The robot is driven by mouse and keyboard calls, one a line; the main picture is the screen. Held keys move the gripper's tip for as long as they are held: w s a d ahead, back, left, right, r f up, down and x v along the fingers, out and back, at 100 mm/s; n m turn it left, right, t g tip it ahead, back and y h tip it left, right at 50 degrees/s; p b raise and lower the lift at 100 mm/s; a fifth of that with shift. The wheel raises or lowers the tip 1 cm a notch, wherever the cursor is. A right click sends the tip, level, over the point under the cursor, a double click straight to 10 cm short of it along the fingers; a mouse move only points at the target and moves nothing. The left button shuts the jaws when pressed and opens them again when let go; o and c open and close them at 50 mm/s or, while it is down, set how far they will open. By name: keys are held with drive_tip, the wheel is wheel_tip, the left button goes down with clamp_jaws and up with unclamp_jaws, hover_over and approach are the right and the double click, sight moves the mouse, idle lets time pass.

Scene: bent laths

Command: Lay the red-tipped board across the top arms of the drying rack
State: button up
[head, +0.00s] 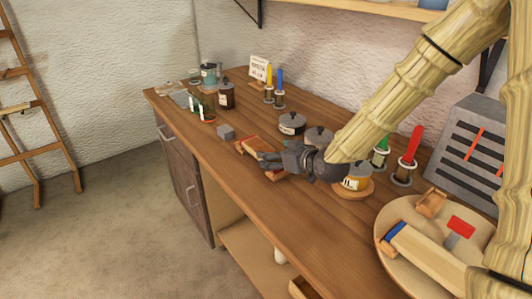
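My gripper (264,160) is dark grey and points left, low over the wooden workbench. Its fingers are small and partly merge with a brown block beside them, so I cannot tell its opening or any hold. No board with a clearly red tip can be made out. A wooden ladder-like frame (36,102) stands on the floor at the far left, cut off by the picture edge. It may be the drying rack, but I cannot make out its top arms. A short pale piece (16,108) lies against one of its rungs.
The workbench (300,222) holds brown blocks (252,145), dark lidded pots (292,123), a bottle (226,95) and coloured upright sticks. Floor at left is clear.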

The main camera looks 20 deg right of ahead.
sight(266, 151)
drive_tip(key=shift+x, duration=2.4)
drive_tip(key=shift+a+r, duration=0.15)
drive_tip(key=c, duration=1.3)
drive_tip(key=shift+o, duration=0.2)
